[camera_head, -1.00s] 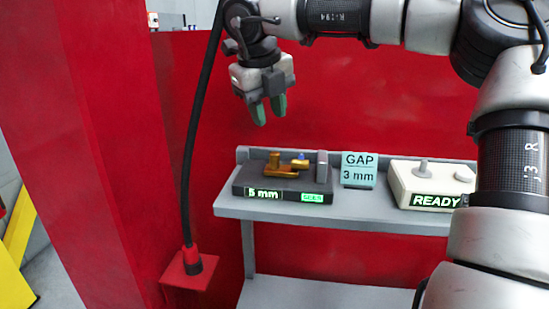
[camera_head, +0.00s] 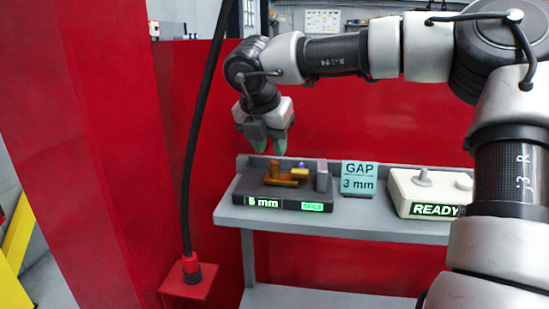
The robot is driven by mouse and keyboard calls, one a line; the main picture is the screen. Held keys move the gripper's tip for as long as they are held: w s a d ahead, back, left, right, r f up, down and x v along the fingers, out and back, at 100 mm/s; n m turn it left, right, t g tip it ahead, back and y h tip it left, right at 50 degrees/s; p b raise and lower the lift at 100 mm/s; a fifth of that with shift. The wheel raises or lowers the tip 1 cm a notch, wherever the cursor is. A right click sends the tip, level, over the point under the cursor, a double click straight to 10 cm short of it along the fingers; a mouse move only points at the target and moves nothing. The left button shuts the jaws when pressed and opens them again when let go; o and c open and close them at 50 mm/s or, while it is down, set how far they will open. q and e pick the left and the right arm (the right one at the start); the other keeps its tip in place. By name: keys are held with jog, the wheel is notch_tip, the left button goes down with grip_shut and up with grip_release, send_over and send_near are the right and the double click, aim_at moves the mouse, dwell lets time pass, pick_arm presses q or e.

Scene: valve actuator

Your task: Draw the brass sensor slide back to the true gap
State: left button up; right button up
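The brass sensor slide (camera_head: 283,180), with an upright post at its left end, lies on a dark grey block (camera_head: 255,190) on the shelf. A display on the block's front reads what looks like 5 mm, beside a small green label too blurred to read. A teal sign (camera_head: 357,180) to the right says GAP 3 mm. My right gripper (camera_head: 268,146) hangs pointing down just above the slide's post. Its two green fingertips are apart with nothing between them. It appears clear of the slide, though the depth is hard to judge. My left gripper is out of view.
A grey upright block (camera_head: 321,176) stands at the slide's right end. A white box (camera_head: 428,193) with a knob and a READY display sits further right on the grey shelf (camera_head: 385,226). A black cable (camera_head: 188,150) hangs at left, before a red wall.

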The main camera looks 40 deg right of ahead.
aim_at(274, 162)
jog(key=p+x, duration=0.1)
jog(key=x, duration=0.3)
jog(key=shift+d+f, duration=0.1)
jog(key=shift+d, duration=0.05)
jog(key=shift+w+d+f+p, duration=0.15)
jog(key=shift+f+p, duration=0.15)
jog(key=shift+f, duration=0.35)
grip_shut()
